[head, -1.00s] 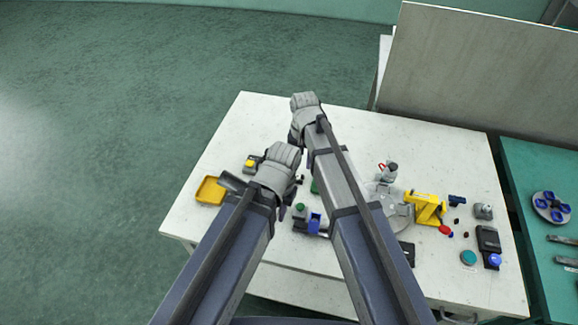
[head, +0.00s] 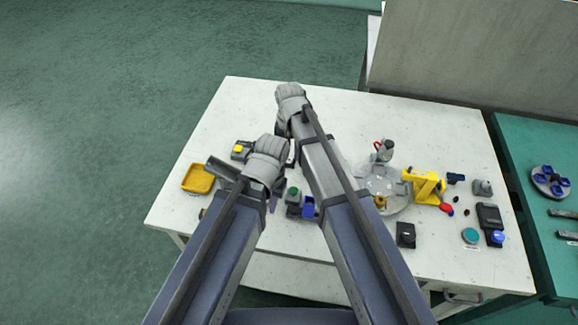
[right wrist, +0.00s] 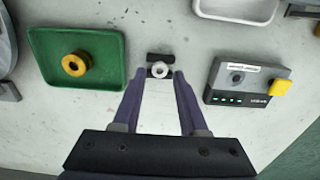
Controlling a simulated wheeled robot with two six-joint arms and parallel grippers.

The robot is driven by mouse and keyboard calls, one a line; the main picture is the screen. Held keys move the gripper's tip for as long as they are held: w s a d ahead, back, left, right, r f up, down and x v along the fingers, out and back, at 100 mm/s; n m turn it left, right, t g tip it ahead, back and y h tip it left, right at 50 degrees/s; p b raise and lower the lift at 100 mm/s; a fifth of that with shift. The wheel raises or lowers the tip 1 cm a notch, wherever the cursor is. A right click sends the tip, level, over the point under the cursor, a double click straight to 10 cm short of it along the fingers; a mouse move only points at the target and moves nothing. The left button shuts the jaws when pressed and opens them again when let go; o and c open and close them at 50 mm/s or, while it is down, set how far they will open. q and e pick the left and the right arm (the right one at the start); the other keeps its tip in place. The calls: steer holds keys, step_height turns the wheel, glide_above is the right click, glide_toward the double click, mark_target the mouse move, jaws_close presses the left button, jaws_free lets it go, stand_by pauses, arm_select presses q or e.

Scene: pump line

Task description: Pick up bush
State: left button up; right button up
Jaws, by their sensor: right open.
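In the right wrist view a small silver-white ring (right wrist: 157,70) sits at a small black block (right wrist: 160,58), between and just beyond my right fingertips. A brass-coloured ring (right wrist: 76,63) lies in a green tray (right wrist: 108,43) to the left. I cannot tell for certain which ring is the bush. My right gripper (right wrist: 157,78) is open, with nothing held between its purple fingers. In the head view my right gripper (head: 291,105) is over the far part of the white table, its fingertips hidden. My left gripper (head: 266,165) is nearer, its jaws not clear.
A grey box with a yellow button (right wrist: 246,82) stands right of the fingers in the wrist view. A white tray (right wrist: 236,12) is beyond. In the head view a yellow tray (head: 198,179), a round plate (head: 398,180) and a yellow fixture (head: 424,186) stand on the table (head: 330,105).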

mark_target(289, 159)
arm_select(q)
steer(key=shift+f+b, duration=0.35)
steer(key=shift+f, duration=0.4)
arm_select(e)
steer(key=shift+f, duration=0.7)
arm_select(q)
steer(key=shift+r, duration=0.1)
arm_select(e)
steer(key=shift+c, duration=0.2)
jaws_close()
arm_select(q)
steer(key=shift+r+p, duration=0.65)
steer(key=shift+p, duration=0.1)
arm_select(e)
steer(key=shift+r, duration=0.7)
